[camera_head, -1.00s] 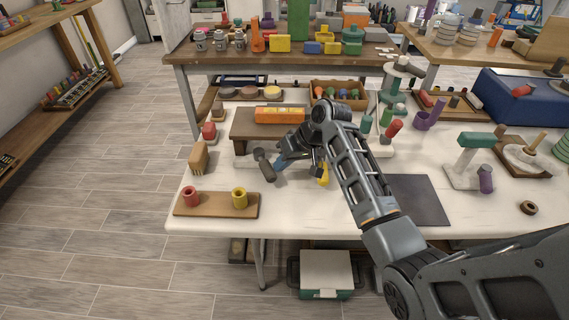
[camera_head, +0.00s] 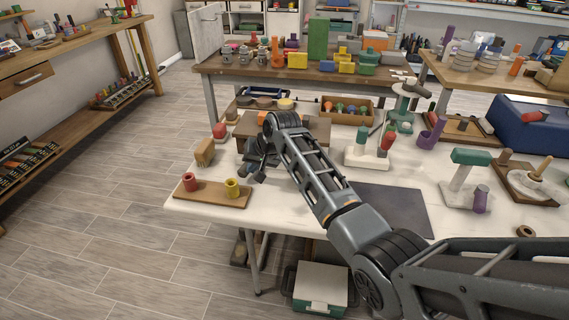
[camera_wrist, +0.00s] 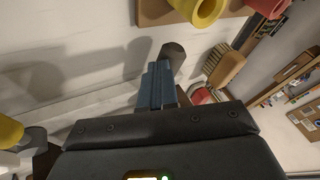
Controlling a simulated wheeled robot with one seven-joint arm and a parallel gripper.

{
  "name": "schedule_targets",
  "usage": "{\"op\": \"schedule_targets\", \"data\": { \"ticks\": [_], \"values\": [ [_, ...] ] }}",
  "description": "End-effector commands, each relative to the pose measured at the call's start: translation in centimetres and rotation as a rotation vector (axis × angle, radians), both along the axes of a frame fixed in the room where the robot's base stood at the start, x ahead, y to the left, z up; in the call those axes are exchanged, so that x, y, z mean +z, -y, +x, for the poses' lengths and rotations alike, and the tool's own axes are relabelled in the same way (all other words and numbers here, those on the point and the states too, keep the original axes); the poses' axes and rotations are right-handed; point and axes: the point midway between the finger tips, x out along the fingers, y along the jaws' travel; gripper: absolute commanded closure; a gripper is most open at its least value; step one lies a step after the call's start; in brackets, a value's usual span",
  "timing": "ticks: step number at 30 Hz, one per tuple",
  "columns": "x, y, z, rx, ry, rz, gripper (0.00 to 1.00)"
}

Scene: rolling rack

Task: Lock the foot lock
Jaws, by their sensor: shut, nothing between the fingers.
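I cannot make out a foot lock or a rolling rack in either view. My gripper (camera_head: 254,168) is over the left part of the white worktable (camera_head: 300,207), partly hidden by my own arm. In the wrist view its blue-grey fingers (camera_wrist: 157,88) are shut together with nothing between them. A dark, round-ended object (camera_wrist: 174,55) shows just past the fingertips; I cannot tell whether they touch it.
A wooden board with red and yellow cups (camera_head: 212,192) lies at the table's front left corner, beside a brush (camera_head: 204,152). A green and white case (camera_head: 320,289) is on the floor under the table. The floor (camera_head: 110,220) on the left is clear.

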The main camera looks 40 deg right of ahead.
Motion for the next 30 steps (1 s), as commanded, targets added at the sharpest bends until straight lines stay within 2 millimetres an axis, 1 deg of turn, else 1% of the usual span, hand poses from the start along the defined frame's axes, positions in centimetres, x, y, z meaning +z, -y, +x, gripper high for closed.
{"op": "schedule_targets", "data": {
  "ticks": [1,9,30],
  "values": [
    [-0.1,-0.4,0.2,0.002,-0.003,0.001,1.0],
    [-0.2,-1.3,1.0,0.004,-0.005,0.002,1.0],
    [-0.3,-1.6,1.4,0.004,-0.006,0.001,1.0]
  ]
}}
